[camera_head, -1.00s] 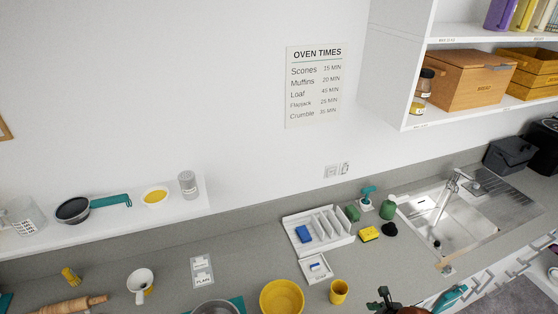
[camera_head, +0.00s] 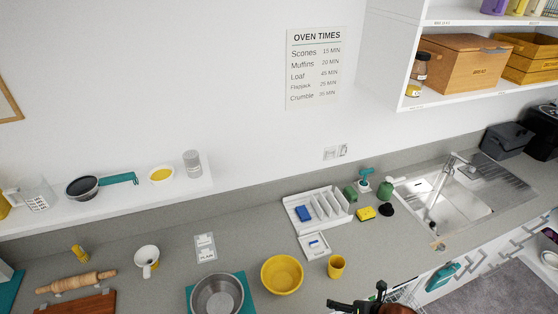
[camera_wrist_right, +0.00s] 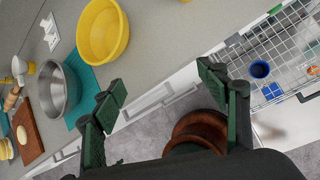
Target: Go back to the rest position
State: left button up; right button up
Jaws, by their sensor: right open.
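My right gripper (camera_head: 362,303) is at the bottom edge of the head view, in front of the counter and below the yellow cup. In the wrist view my right gripper (camera_wrist_right: 160,82) has its two dark green fingers spread wide, with nothing between the tips. It hangs over the counter's front edge and the floor. A reddish-brown rounded shape shows behind the fingers; I cannot tell what it is. My left gripper is in neither view.
The counter (camera_head: 240,260) holds a yellow bowl (camera_head: 282,275), steel bowl (camera_head: 217,296), yellow cup (camera_head: 336,266), rolling pin (camera_head: 76,282) and white divided tray (camera_head: 335,211). A wire rack (camera_wrist_right: 282,48) holding a blue cup (camera_wrist_right: 260,69) is pulled out beside the gripper.

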jog(key=s+d+f+m+g+h, duration=0.1)
jog(key=s+d+f+m+h, duration=0.2)
jog(key=s+d+m, duration=1.05)
jog(key=s+f+m+g+h, duration=0.25)
jog(key=s+m, duration=0.35)
jog(key=m, duration=1.6)
notch_tip(320, 180, down, 35)
jog(key=a+y+b, duration=0.1)
jog(key=a+b, duration=0.1)
jog(key=b, duration=0.7)
pick_arm(q)
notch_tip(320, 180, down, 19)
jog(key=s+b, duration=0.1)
jog(key=b, duration=0.8)
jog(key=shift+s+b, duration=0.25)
jog(key=shift+b, duration=0.15)
pick_arm(e)
jog(key=s+f, duration=0.6)
jog(key=f, duration=0.4)
jog(key=s+f+n+g, duration=0.1)
jog(key=s+f, duration=0.6)
jog(key=f, duration=0.3)
jog(key=s+f, duration=0.6)
jog(key=f, duration=0.5)
jog(key=shift+s+g, duration=0.15)
jog(key=shift+g, duration=0.2)
jog(key=shift+f+n, duration=0.1)
jog(key=shift+n, duration=0.15)
